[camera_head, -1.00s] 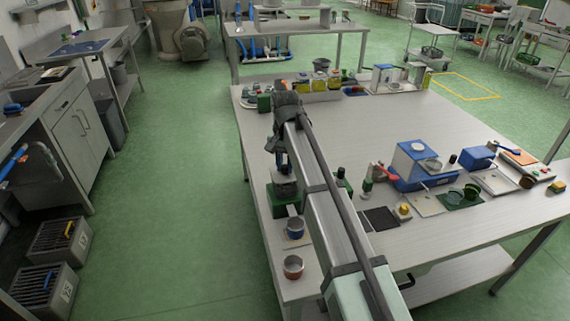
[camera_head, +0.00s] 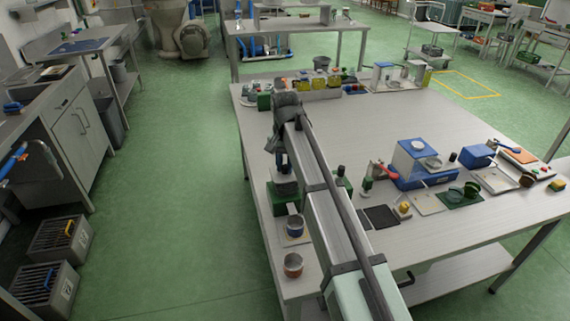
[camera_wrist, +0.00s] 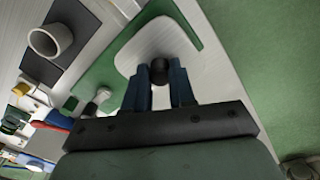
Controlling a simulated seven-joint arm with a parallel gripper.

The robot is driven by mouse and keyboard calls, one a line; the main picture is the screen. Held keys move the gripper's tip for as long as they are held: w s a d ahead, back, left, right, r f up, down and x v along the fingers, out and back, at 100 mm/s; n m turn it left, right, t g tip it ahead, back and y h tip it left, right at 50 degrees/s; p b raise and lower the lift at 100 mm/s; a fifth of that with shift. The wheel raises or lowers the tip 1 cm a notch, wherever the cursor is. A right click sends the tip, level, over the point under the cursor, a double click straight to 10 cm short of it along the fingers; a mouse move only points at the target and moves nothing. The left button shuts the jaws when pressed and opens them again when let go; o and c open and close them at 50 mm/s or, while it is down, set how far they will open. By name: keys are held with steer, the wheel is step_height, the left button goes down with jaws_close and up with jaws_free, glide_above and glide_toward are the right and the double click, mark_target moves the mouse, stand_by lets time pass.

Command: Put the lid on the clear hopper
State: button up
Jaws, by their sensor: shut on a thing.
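In the wrist view my gripper (camera_wrist: 160,75) has its two blue fingers closed on a small black knob (camera_wrist: 160,72). A pale plate with rounded corners (camera_wrist: 158,42) shows beyond the knob, over a green mat (camera_wrist: 102,74). The plate looks like the lid, but I cannot tell whether it touches what is under it. In the head view my gripper (camera_head: 284,172) is low over the table's left side, above a green base (camera_head: 278,203). A pale open cylinder (camera_wrist: 50,40) stands on a dark mat in the wrist view. I cannot tell whether it is the clear hopper.
A blue-and-white machine (camera_head: 412,165), a dark mat (camera_head: 381,217) and small tools are to the right. The table's middle (camera_head: 390,120) is clear. My arm hides part of the table.

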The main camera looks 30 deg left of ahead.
mark_target(285, 166)
steer(key=shift+f, duration=0.2)
steer(key=o, duration=1.3)
steer(key=shift+r, duration=0.2)
steer(key=shift+r, duration=2.1)
steer(key=shift+c, duration=0.2)
jaws_close()
